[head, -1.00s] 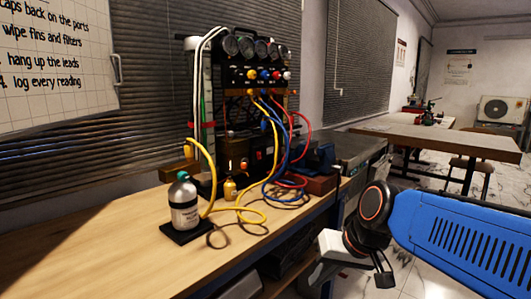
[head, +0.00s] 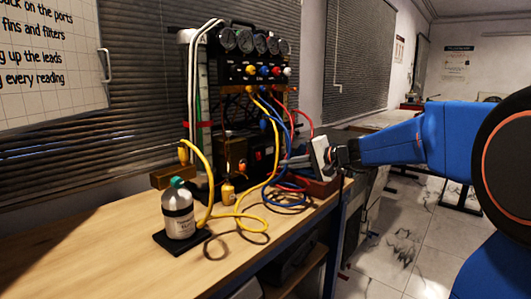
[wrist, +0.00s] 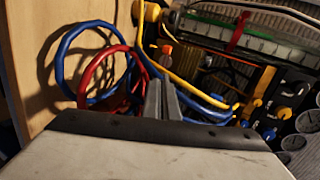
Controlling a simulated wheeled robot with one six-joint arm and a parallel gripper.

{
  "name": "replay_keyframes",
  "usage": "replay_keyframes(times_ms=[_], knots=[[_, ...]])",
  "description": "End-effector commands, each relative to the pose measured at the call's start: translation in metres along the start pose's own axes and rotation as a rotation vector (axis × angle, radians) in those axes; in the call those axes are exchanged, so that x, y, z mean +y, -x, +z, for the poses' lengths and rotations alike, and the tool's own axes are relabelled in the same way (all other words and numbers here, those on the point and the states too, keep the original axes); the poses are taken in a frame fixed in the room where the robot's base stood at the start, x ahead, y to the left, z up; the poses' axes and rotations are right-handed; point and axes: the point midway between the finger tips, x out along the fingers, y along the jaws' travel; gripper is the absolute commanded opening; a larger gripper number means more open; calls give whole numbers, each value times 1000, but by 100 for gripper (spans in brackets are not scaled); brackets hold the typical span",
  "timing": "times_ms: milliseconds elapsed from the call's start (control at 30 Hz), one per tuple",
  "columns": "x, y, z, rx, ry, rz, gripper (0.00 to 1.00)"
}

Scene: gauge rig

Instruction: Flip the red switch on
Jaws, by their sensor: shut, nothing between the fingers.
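The red switch (head: 257,155) shows as a small red patch on the front of a dark box (head: 232,150) low on the gauge rig. Its on or off position is too small to tell. My gripper (head: 284,161) is shut and empty, reaching in from the right. Its fingertips are a short way right of the switch and look apart from it, though depth is hard to judge. In the wrist view my shut fingers (wrist: 162,100) point at the tangle of hoses. I cannot clearly make out the switch in that view.
Yellow, blue and red hoses (head: 266,190) hang in loops around the box and close to my fingers. A bottle (head: 179,213) stands on a black pad at the bench's front. Gauges (head: 257,43) and coloured knobs sit above. The bench (head: 110,245) is clear on the left.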

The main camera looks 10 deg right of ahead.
Motion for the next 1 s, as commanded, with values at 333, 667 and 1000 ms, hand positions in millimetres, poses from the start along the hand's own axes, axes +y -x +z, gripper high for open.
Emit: replay_keyframes(times_ms=[333, 667, 1000], knots=[[-18, -10, -65, 75, -96, -115, 0], [-19, -10, -67, 77, -99, -120, 0], [-21, -39, -68, 74, -101, -119, 0]])
